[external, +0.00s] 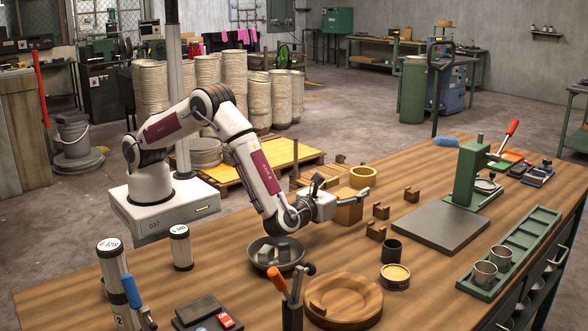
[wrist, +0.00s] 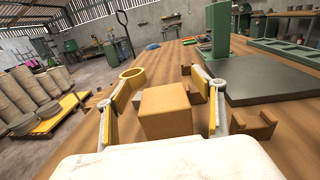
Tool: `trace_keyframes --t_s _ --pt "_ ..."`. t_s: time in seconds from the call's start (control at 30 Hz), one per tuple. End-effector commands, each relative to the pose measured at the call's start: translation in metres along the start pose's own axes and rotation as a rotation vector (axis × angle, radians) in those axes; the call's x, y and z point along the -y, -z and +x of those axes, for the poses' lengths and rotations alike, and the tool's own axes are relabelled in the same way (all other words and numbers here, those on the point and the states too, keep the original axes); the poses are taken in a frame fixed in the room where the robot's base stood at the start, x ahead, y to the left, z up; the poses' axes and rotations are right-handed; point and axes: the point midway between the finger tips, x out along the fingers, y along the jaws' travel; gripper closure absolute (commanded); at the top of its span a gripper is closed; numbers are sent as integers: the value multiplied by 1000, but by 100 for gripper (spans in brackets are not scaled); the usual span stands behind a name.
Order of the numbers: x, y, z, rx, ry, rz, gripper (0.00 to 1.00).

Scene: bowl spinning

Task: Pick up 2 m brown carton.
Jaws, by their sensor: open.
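The brown carton (external: 349,212) is a small cardboard box standing on the wooden bench, partly hidden behind my gripper in the external view. My gripper (external: 356,194) points level to the right and overlaps the carton's top there. In the wrist view, the carton (wrist: 166,112) is between the two fingers of my open gripper (wrist: 166,80). A gap shows on each side of it. Whether the fingers are level with its sides or above them is hard to tell.
A yellow ring (external: 363,176) lies just behind the carton. Notched brown blocks (external: 381,211) stand to its right, before a green press with a grey plate (external: 440,227). A dark bowl (external: 264,262) holding grey blocks sits below my wrist, with a wooden dish (external: 343,299) nearer the front.

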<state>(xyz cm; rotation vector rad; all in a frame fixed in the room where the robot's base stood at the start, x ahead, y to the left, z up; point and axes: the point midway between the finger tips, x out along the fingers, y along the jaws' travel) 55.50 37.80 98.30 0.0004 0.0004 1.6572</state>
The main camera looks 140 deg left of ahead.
Motion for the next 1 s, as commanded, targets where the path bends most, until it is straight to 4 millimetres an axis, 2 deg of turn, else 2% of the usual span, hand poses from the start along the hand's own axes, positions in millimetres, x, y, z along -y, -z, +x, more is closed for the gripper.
trace_keyframes --t_s 0.13,0.57,0.77,1.0 --pt "0 8 0 0 0 0 32" --pt "0 10 0 0 0 0 32" --pt "0 21 0 0 0 1 32" --pt "0 20 31 0 -1 0 32"
